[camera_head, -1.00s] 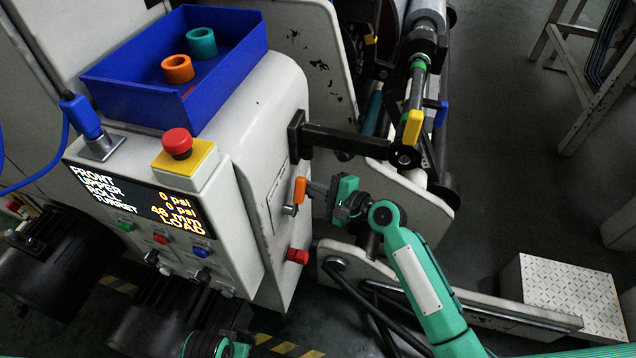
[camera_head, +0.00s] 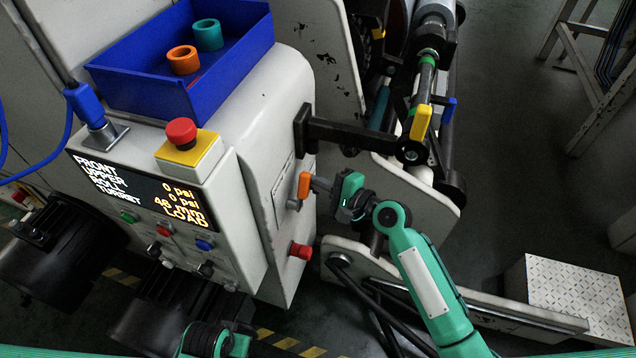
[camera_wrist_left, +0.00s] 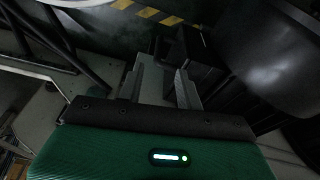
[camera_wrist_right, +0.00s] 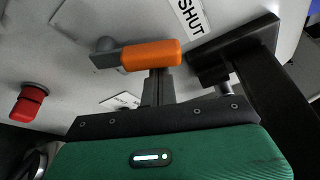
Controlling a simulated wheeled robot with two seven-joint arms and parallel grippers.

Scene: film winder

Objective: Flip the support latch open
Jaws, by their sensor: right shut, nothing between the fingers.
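An orange-handled lever (camera_head: 304,185) sits on the side face of the pale machine. In the right wrist view its orange handle (camera_wrist_right: 152,54) lies sideways, with its grey pivot end to the left and a "SHUT" label (camera_wrist_right: 190,15) above right. My right gripper (camera_head: 318,184) is shut and empty, its fingertips at the orange handle. In the right wrist view the fingertips (camera_wrist_right: 159,80) meet the handle's lower edge; contact is unclear. A yellow lever (camera_head: 421,123) stands upright at the end of the black support arm (camera_head: 350,135). My left gripper (camera_wrist_left: 160,82) is open and empty, low before the machine.
The black support arm is close above my right gripper. A red knob (camera_head: 300,251) sticks out below the orange lever. A control panel (camera_head: 150,195), a red stop button (camera_head: 181,131) and a blue bin (camera_head: 130,92) with rings are at left.

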